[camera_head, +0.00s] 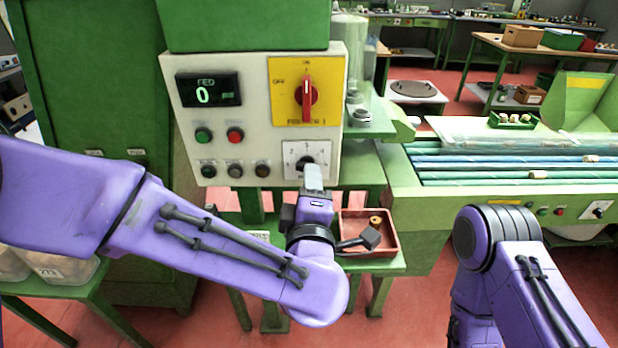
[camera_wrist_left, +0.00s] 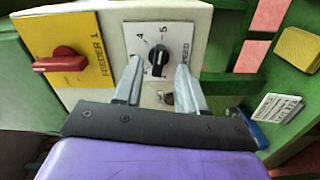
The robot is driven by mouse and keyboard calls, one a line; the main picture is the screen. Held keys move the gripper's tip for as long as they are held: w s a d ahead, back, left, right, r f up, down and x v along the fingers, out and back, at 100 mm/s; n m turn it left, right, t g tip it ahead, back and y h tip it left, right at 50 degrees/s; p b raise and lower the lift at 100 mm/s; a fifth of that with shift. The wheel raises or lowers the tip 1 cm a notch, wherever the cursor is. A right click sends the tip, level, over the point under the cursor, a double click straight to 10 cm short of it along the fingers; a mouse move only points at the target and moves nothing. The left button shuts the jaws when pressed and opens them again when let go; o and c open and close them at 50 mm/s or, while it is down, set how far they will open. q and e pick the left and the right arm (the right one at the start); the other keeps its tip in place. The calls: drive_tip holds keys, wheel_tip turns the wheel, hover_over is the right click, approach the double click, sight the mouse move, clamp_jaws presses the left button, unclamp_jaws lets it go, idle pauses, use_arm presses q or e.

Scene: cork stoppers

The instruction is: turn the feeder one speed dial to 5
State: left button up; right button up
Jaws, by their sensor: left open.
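The speed dial (camera_head: 305,161) is a black knob on a white numbered plate at the lower right of the feeder one control panel (camera_head: 255,150). In the left wrist view the dial (camera_wrist_left: 159,58) shows a pale pointer line, with the numbers 4 and 5 on the plate (camera_wrist_left: 146,38) beside it. My left gripper (camera_head: 313,178) is at the dial, hiding its lower part in the head view. In the wrist view its open fingers (camera_wrist_left: 158,80) stand on either side below the knob; contact cannot be told. My right arm shows at the lower right, its gripper out of frame.
A red rotary switch (camera_head: 307,97) on a yellow plate sits above the dial. A display (camera_head: 208,90) reads 0, with several buttons below it. A red tray (camera_head: 388,235) holding a small cork-coloured piece lies under the panel. A green conveyor (camera_head: 430,200) stands at right.

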use_arm(q)
drive_tip(key=s+b, duration=0.1)
drive_tip(key=s, duration=0.5)
drive_tip(key=shift+s, duration=0.4)
drive_tip(key=w+a+f+m+g, duration=0.1)
drive_tip(key=a+f+m+g, duration=0.4)
drive_tip(key=f, duration=0.7)
drive_tip(key=w+a+f+m+g, duration=0.15)
drive_tip(key=a+f, duration=0.45)
drive_tip(key=f, duration=0.6)
drive_tip(key=s+a+f+m+g+y, duration=0.1)
drive_tip(key=s+a+f+g, duration=0.3)
drive_tip(key=s+a+f, duration=0.6)
drive_tip(key=s+a+f+m+g+y, duration=0.1)
drive_tip(key=s+a+f+g, duration=0.3)
drive_tip(key=s+a+f, duration=0.5)
drive_tip(key=s+f+y, duration=0.1)
drive_tip(key=s, duration=0.3)
drive_tip(key=shift+s+a+f, duration=0.25)
drive_tip(key=shift+s+a, duration=0.05)
drive_tip(key=shift+a, duration=0.05)
drive_tip(key=shift+w+m, duration=0.1)
drive_tip(key=shift+m, duration=0.15)
